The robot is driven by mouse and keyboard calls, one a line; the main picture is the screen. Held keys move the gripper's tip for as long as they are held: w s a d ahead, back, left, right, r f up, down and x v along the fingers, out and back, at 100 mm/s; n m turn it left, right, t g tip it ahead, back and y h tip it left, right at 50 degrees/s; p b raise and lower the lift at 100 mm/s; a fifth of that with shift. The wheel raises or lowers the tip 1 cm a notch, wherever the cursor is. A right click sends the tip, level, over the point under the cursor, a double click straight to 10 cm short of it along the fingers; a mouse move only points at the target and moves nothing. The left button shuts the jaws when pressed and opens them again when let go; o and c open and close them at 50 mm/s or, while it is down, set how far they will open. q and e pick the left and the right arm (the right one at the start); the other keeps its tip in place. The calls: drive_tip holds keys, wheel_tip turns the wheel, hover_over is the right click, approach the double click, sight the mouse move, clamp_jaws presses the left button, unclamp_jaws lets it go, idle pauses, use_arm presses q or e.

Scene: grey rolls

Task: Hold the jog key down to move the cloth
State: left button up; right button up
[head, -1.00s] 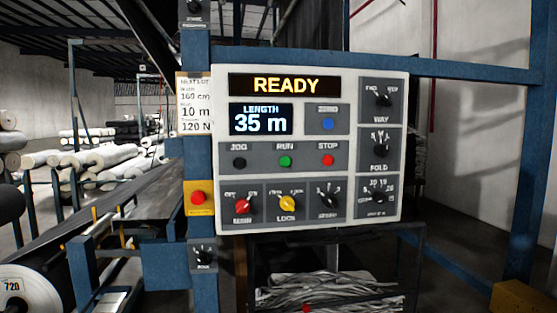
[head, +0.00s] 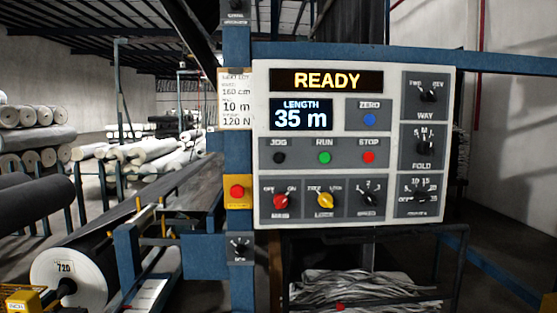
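The black jog key (head: 279,157) sits at the left of the lower button row on the white control panel (head: 263,110). Nothing touches it. The green run button (head: 324,157) and the red stop button (head: 369,157) are to its right. The status display (head: 327,80) reads READY and the length display (head: 301,116) reads 35 m. A dark roll marked 720 (head: 75,270) is at the lower left, beside the machine's dark sloping bed (head: 180,190). Whether any cloth moves cannot be told. Neither of my grippers is in view.
A red button on a yellow box (head: 237,192) is on the blue post left of the panel. A job card (head: 236,100) hangs above it. Crumpled cloth (head: 350,287) lies in the rack below.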

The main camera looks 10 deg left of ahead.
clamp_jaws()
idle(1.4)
